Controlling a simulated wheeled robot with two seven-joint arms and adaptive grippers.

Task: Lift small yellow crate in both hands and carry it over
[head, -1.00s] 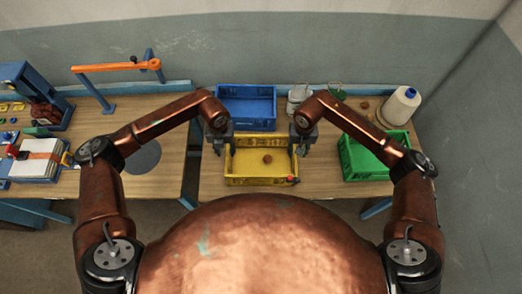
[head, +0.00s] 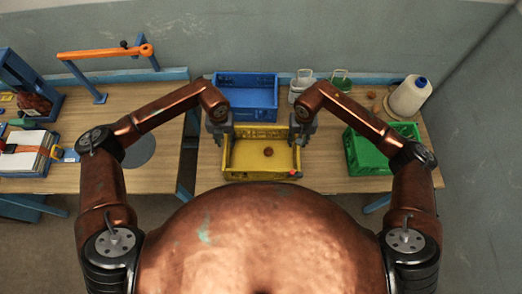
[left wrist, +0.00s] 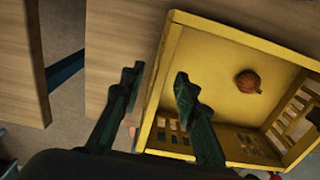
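The small yellow crate (head: 262,175) stands on the table, with a round brown onion-like item (head: 268,152) inside. It also shows in the left wrist view (left wrist: 220,35), with the item (left wrist: 248,82) on its floor. My left gripper (head: 220,135) is at the crate's left wall. In the left wrist view its fingers (left wrist: 158,100) are apart, one outside the wall and one over the inside. My right gripper (head: 302,138) is at the right wall with its fingers apart; whether they touch the wall is hidden.
A blue crate (head: 246,82) stands right behind the yellow one. Containers (head: 302,85) stand at the back. A gap separates the left table (head: 110,170), holding an orange-armed stand (head: 105,53).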

